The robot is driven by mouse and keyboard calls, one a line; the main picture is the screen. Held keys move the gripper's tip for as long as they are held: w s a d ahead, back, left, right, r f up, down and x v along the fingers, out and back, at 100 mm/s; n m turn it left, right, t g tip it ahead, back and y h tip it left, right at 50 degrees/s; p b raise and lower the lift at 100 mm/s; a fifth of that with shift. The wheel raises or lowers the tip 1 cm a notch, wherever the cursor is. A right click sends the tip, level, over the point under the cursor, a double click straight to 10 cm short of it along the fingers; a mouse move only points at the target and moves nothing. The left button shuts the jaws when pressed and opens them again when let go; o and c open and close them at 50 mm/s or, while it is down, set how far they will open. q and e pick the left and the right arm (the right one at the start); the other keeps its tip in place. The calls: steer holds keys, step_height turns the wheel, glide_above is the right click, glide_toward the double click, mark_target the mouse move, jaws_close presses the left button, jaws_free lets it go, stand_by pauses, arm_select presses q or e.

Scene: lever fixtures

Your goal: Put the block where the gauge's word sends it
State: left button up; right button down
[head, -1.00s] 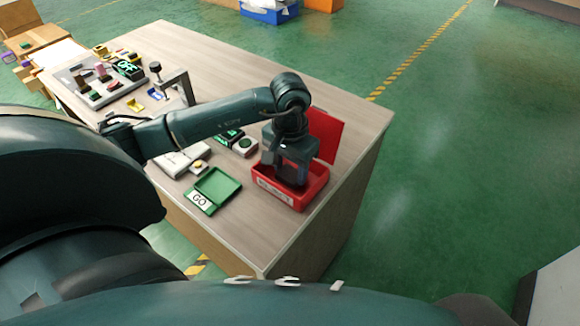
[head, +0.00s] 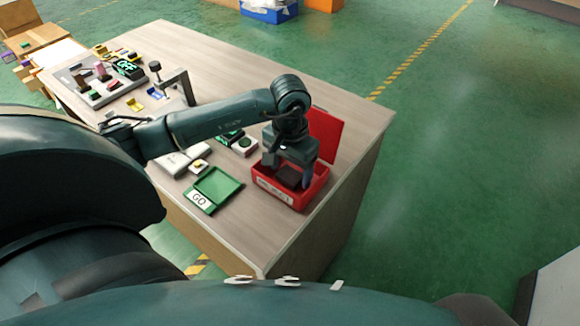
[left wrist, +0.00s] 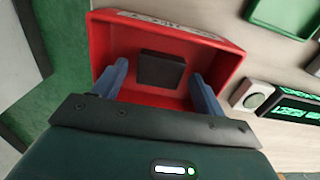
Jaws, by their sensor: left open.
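A dark block (left wrist: 161,70) lies inside the open red box (left wrist: 215,57), between and beyond my left gripper's fingers in the left wrist view. In the head view the block (head: 289,177) shows low in the red box (head: 290,199), whose lid stands up behind it. My left gripper (head: 289,170) is open over the box; its two blue-grey fingers (left wrist: 158,85) stand apart on either side of the block without touching it. A gauge with green lit text (left wrist: 295,108) stands beside the box; its word is not readable. My right gripper is not in view.
An open green tray labelled GO (head: 217,185) lies left of the red box. A button unit (head: 245,146) stands behind it. A lever panel (head: 97,82) and a clamp-like stand (head: 175,82) are farther back on the table. The table's right side is bare.

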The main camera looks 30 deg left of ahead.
mark_target(290, 175)
arm_select(q)
step_height(290, 175, up, 12)
steer(key=shift+b, duration=0.45)
stand_by(0.4)
